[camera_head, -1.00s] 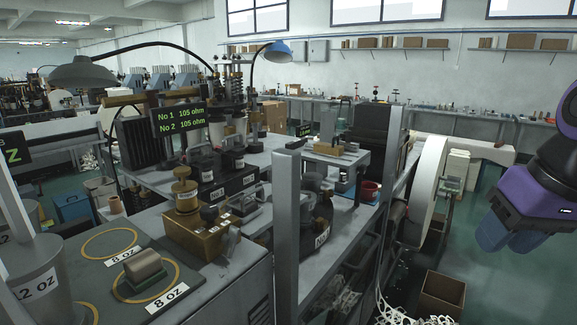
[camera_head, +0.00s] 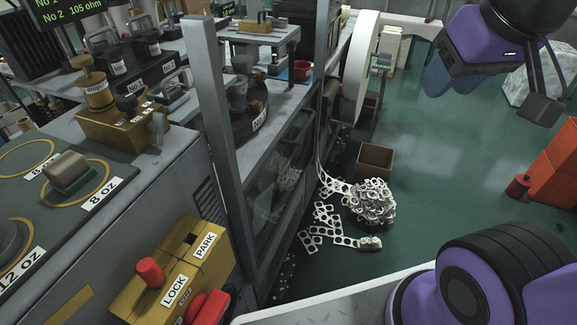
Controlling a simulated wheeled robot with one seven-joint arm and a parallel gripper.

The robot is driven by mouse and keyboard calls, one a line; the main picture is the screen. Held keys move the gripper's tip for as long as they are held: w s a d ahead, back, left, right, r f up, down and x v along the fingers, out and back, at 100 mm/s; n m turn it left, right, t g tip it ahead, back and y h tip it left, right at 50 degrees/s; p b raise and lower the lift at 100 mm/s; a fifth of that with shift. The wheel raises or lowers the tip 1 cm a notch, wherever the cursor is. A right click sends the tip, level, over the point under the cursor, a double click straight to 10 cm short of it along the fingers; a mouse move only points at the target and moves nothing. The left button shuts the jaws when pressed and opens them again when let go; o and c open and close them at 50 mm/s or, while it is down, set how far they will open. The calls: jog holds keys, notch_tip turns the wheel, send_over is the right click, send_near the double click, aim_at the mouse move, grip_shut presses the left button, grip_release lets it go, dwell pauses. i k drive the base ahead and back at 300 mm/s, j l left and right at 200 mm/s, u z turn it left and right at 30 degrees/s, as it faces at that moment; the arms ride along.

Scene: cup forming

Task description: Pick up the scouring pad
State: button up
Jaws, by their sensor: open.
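A grey post (camera_head: 213,125) rises at the bench edge. A pile of white scrap strip (camera_head: 358,205) and an open box (camera_head: 374,161) lie on the green floor. An orange bin (camera_head: 560,165) stands right.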

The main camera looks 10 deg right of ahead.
aim_at(70, 171)
jog(key=u, duration=1.45)
jog(key=l+z, duration=0.15)
jog(key=z, duration=1.5)
jog(key=j, duration=0.1)
jog(key=u, duration=1.15)
jog(key=k+j, duration=0.05)
